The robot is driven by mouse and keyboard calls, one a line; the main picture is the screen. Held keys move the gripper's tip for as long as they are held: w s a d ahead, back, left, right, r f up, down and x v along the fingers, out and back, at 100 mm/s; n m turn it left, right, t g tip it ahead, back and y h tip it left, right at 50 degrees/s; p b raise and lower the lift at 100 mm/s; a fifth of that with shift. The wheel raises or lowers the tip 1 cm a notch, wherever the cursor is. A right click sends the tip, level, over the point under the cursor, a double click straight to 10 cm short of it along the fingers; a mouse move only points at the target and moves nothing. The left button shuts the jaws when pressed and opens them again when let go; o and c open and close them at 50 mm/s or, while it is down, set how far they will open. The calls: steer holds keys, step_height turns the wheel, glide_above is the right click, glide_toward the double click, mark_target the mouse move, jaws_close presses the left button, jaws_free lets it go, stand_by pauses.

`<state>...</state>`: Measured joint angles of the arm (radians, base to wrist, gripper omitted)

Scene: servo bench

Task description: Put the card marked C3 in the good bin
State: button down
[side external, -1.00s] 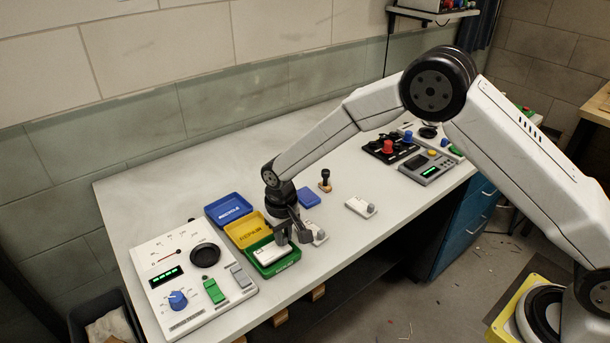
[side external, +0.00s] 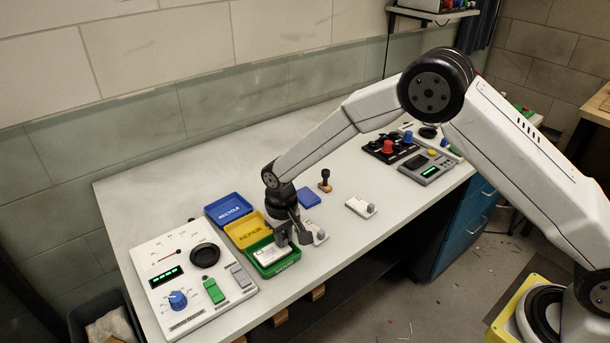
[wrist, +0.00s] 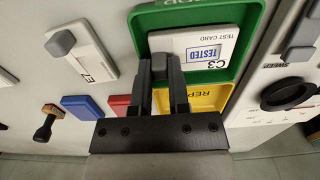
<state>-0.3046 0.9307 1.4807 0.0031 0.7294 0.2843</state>
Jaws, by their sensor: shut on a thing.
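The white C3 card (wrist: 222,42) bears a blue TESTED stamp and has a grey knob (wrist: 159,63). My gripper (wrist: 160,78) is shut on this knob. The card lies within the walls of the green bin (wrist: 254,40) in the wrist view; whether it touches the floor I cannot tell. In the side view my gripper (side external: 293,238) is at the green bin's (side external: 278,268) right side, and the card (side external: 268,253) shows inside it. The bin's label is mostly out of the wrist view.
The yellow REPAIR bin (side external: 243,233) and blue RECYCLE bin (side external: 229,208) stand behind the green one. A second card (wrist: 85,52) lies close beside my gripper; another (side external: 360,207) lies farther right. A tester panel (side external: 190,310) stands left. A stamp (side external: 325,182) and blue pad (side external: 309,198) are behind.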

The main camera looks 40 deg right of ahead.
stand_by(0.3)
steer(key=c, duration=0.5)
jaws_free()
steer(key=c, duration=0.3)
steer(key=shift+r, duration=0.1)
steer(key=shift+r, duration=2.4)
steer(key=shift+r, duration=0.1)
steer(key=shift+r, duration=1.9)
